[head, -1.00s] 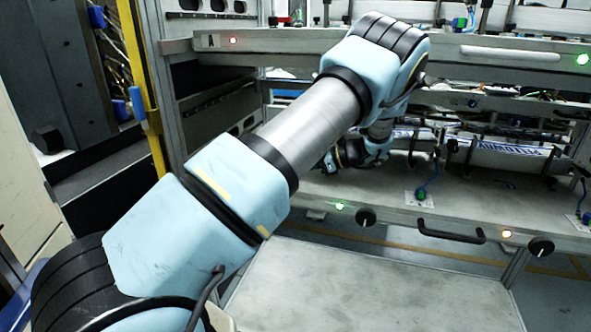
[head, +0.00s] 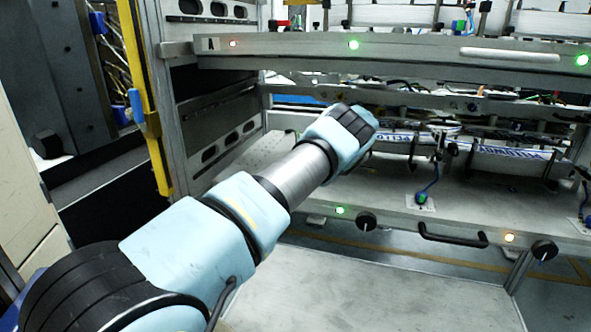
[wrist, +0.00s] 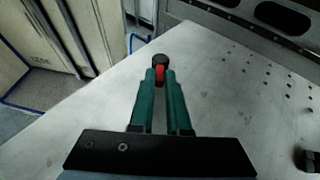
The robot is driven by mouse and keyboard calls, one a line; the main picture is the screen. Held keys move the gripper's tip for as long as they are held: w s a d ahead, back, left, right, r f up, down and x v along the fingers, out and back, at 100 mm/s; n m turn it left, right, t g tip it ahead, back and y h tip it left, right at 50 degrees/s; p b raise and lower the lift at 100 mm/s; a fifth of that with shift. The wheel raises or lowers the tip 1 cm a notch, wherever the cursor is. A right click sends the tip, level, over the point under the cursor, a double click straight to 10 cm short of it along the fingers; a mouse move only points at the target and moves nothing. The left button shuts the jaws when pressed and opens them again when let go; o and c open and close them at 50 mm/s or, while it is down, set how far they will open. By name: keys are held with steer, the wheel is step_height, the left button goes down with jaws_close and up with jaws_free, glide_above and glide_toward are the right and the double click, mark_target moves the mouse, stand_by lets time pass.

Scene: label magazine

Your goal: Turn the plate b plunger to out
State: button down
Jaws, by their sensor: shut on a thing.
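The plunger (wrist: 160,60) has a black knob and a red collar, and it shows in the wrist view just past my fingertips. My gripper (wrist: 160,76) has green fingers shut on it, with the red collar between the tips. The part below the collar is hidden by the fingers. A grey metal plate (wrist: 215,105) with rows of holes lies beneath. In the head view the lower plate (head: 375,190) is partly covered by my arm, and my gripper and the plunger are hidden there.
The upper plate (head: 290,47), marked A, spans above my arm. A black handle (head: 452,238) and black knobs are on the lower front edge. Printed rolls (head: 515,155) and a blue-cabled part (head: 424,194) stand right. A yellow post (head: 143,95) is left.

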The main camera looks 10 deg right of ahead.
steer(key=shift+w+n+g, duration=0.15)
steer(key=shift+n+g, duration=0.15)
steer(key=shift+g, duration=0.1)
stand_by(0.3)
steer(key=c, duration=0.9)
jaws_free()
step_height(320, 180, up, 10)
steer(key=p, duration=0.7)
